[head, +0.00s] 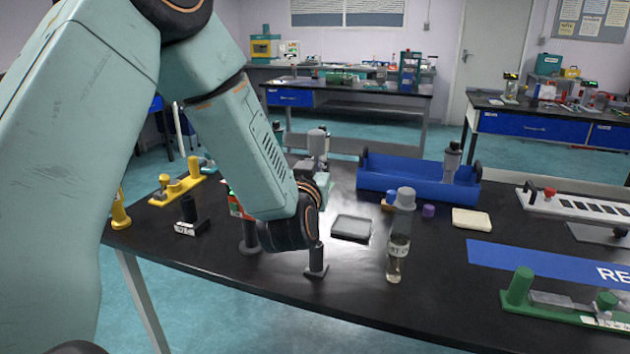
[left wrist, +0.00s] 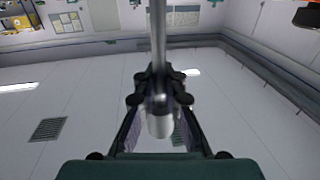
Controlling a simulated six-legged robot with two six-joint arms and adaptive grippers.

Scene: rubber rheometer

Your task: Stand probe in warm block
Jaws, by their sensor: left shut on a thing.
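My left gripper (head: 316,168) is partly hidden behind my own wrist in the head view. In the left wrist view its fingers (left wrist: 160,110) are shut on a probe (left wrist: 158,40), a grey metal rod with a thicker cylindrical end between the pads. A grey cylindrical part of the probe (head: 318,143) seems to show above the fingers in the head view, held above the table. My right gripper is not seen. I cannot tell for certain which thing is the warm block.
The black table (head: 350,285) bears a small dark stand (head: 316,264), a grey tray (head: 352,227), a clear grey-capped bottle (head: 400,240) and a blue carrier (head: 400,184). A yellow fixture (head: 180,186) stands left; a green fixture (head: 519,288) stands front right. Free tabletop lies around the bottle.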

